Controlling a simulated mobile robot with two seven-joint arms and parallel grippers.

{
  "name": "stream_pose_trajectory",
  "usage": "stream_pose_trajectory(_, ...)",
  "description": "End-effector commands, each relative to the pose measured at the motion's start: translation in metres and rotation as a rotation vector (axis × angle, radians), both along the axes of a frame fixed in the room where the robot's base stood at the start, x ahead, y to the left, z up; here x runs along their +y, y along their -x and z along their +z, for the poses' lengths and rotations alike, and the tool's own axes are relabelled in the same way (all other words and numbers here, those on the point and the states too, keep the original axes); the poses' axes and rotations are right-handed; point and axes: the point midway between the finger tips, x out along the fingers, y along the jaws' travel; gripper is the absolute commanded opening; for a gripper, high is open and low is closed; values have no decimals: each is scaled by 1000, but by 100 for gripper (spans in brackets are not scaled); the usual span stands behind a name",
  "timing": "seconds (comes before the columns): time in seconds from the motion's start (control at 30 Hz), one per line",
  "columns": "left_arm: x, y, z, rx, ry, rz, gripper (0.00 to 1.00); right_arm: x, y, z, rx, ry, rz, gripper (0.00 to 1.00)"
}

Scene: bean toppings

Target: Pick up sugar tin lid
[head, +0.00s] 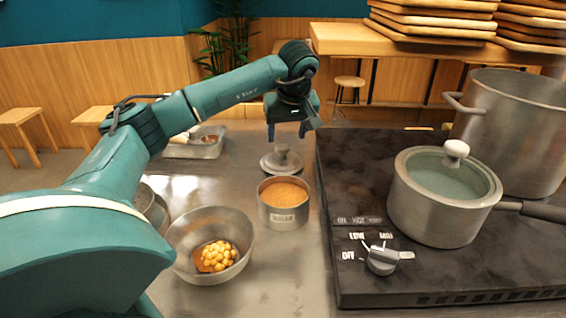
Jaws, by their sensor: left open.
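The sugar tin lid (282,160) is a grey metal disc with a knob on top. It lies on the metal counter behind the sugar tin. The sugar tin (284,211) is open, labelled, and full of orange-brown sugar. My left gripper (287,130) points down just above and behind the lid's knob, with its blue fingers apart. It looks empty, and I cannot tell whether the fingers touch the knob. My right gripper is not in view.
A metal bowl (208,270) with yellow beans stands left of the tin. A tray (196,148) lies at the back left. The black stove (358,185) borders the lid on the right, with a lidded saucepan (428,212) and a large pot (512,140) on it.

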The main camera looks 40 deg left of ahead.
Motion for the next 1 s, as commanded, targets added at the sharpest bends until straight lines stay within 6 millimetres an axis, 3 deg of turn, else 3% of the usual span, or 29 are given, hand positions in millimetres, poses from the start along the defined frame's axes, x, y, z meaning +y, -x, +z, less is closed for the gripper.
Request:
stream_pose_trajectory(0.57, 28, -12, -58, 1, 0, 0, 59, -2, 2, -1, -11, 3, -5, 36)
stream_pose_trajectory(0.87, 29, -13, -62, -1, 0, 0, 59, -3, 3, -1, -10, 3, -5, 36)
stream_pose_trajectory(1.0, 29, -13, -62, -1, 0, 0, 47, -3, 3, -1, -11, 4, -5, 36)
